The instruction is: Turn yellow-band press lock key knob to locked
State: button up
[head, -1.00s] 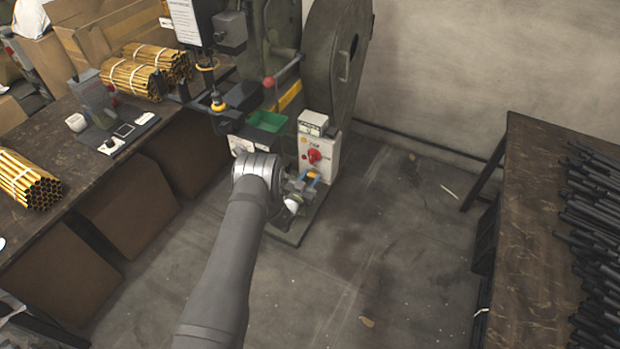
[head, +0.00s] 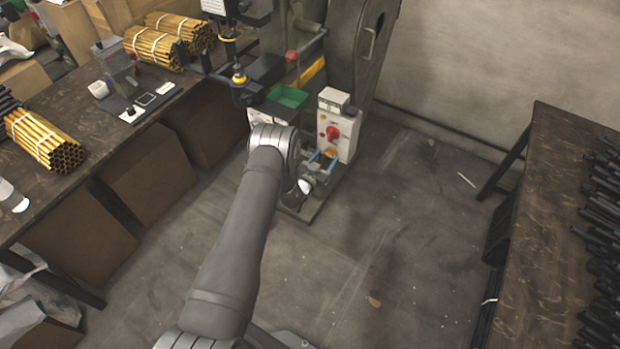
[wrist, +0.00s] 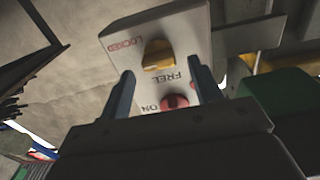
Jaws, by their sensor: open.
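The press's control box (head: 352,137) stands on the dark green press with a yellow band (head: 313,71). In the wrist view the pale box face (wrist: 190,35) appears upside down, marked LOCKED, FREE and ON. A yellow knob (wrist: 158,54) sits between LOCKED and FREE; its exact pointing is hard to tell. A red knob (wrist: 172,103) is by ON, partly hidden by my gripper, and shows in the head view (head: 332,132). My gripper (wrist: 161,70) is open and empty, its fingers either side of the yellow knob in the picture; contact is not visible.
A green tray (head: 287,95) sits on the press beside the box. A workbench (head: 70,130) with bundles of brass tubes (head: 45,140) is at left. A table (head: 545,200) with dark rods is at right. The floor (head: 400,250) between is mostly clear.

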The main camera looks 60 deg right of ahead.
aim_at(329, 154)
jog(key=a, duration=1.5)
jog(key=shift+a, duration=0.2)
jog(key=shift+d, duration=0.1)
jog(key=d, duration=1.7)
jog(key=shift+d, duration=0.2)
